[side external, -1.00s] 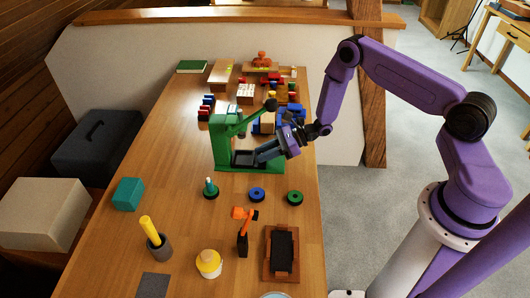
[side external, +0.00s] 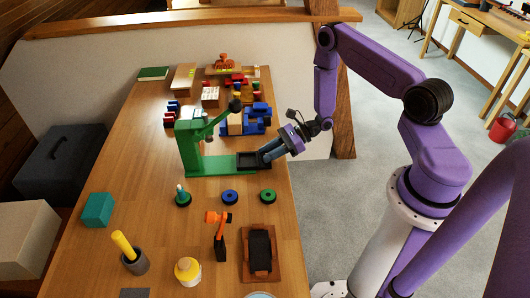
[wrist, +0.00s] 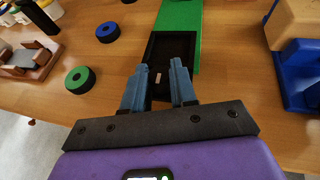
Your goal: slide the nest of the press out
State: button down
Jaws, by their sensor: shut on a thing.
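The green press (side external: 188,150) stands on the table with its lever and dark ball knob raised at an angle. Its nest, a dark shallow tray (side external: 245,163), sits at the right end of the green base, well out from under the column. The nest also shows in the wrist view (wrist: 168,46), beyond my fingers. My gripper (side external: 266,155) reaches down from the right and is shut on the nest at its near end. In the wrist view, the blue fingers (wrist: 160,72) straddle a small pale piece at the nest; the exact contact is hidden.
Blue blocks (side external: 258,118) stand behind the nest. The table's right edge is close to my gripper.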

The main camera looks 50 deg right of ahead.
jog(key=shift+s+d, duration=0.2)
jog(key=shift+d, duration=0.05)
jog(key=c, duration=1.1)
grip_release()
jog(key=shift+o, duration=1)
jog(key=v, duration=1.7)
jog(key=shift+r, duration=0.2)
